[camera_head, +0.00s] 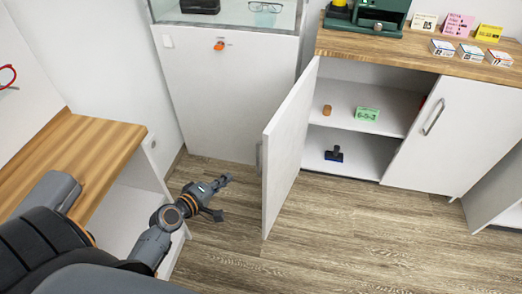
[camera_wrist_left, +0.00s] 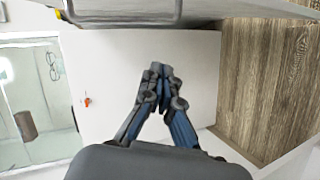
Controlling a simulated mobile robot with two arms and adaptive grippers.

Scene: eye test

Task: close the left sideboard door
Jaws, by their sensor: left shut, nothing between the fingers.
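The left sideboard door (camera_head: 289,143) is a white panel standing wide open, swung out toward me from the sideboard's left side. Its handle (camera_head: 259,157) shows edge-on on the panel's left face. My left gripper (camera_head: 224,184) is left of the door, apart from it, low above the floor. In the left wrist view the fingers (camera_wrist_left: 161,72) meet at the tips with nothing between them. A pale panel, probably this door, runs along the top of that view. My right gripper is not in view.
Inside the sideboard, the shelf (camera_head: 394,109) holds an orange item (camera_head: 327,110) and a green card (camera_head: 367,114); a dark blue item (camera_head: 334,154) lies below. The right door (camera_head: 446,137) is shut. A white display cabinet (camera_head: 228,95) stands behind my gripper, a wooden-topped desk (camera_head: 98,150) at left.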

